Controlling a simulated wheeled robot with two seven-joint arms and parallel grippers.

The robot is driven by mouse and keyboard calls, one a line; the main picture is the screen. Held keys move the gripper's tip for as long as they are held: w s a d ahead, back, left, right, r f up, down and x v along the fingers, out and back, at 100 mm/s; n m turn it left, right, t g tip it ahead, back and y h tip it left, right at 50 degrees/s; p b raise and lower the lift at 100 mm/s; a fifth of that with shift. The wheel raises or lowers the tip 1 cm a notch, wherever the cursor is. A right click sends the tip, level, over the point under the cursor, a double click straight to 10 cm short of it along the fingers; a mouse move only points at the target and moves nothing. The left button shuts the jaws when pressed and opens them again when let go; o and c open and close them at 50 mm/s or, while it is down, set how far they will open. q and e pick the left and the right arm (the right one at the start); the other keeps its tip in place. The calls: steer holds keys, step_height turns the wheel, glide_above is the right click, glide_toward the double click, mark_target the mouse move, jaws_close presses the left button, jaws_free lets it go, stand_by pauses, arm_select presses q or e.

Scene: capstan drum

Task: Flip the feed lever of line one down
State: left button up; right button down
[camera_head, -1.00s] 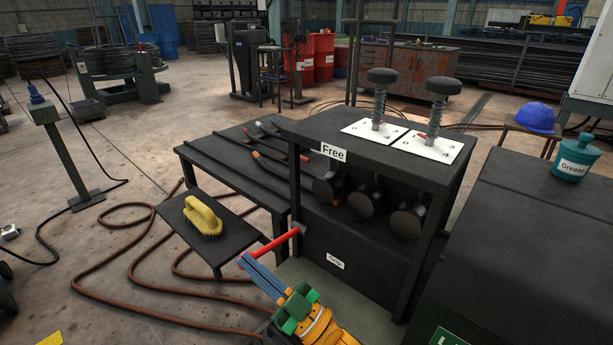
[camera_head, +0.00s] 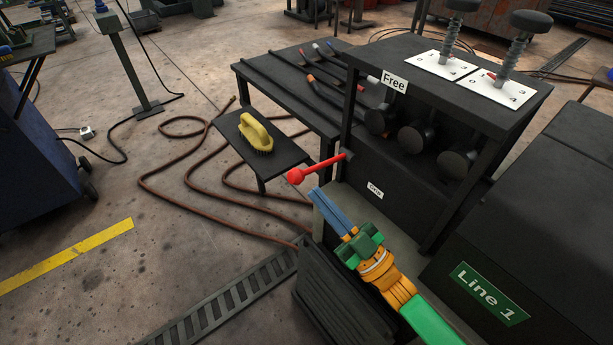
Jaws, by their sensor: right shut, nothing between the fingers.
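A red lever (camera_head: 318,168) with a round knob sticks out to the left from the side of the black stand (camera_head: 440,75). It lies close to level, its knob slightly lower in the picture than its pivot. A "Free" label (camera_head: 394,83) is above it and a "Grip" label (camera_head: 375,190) below it. My right gripper (camera_head: 315,190) is shut and empty. Its blue fingertips are just below and right of the knob in the picture, with a small gap showing. A green "Line 1" sign (camera_head: 488,293) is on the dark cabinet at right. My left gripper is out of view.
A yellow brush (camera_head: 256,135) rests on a small dark shelf (camera_head: 230,125) left of the lever. Several bars lie on the low table (camera_head: 265,72) behind. Two knobbed screws rise from white plates (camera_head: 441,65) on the stand. A brown hose (camera_head: 190,205) loops across the floor.

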steer(key=v, duration=0.3)
steer(key=shift+s, duration=0.1)
stand_by(0.3)
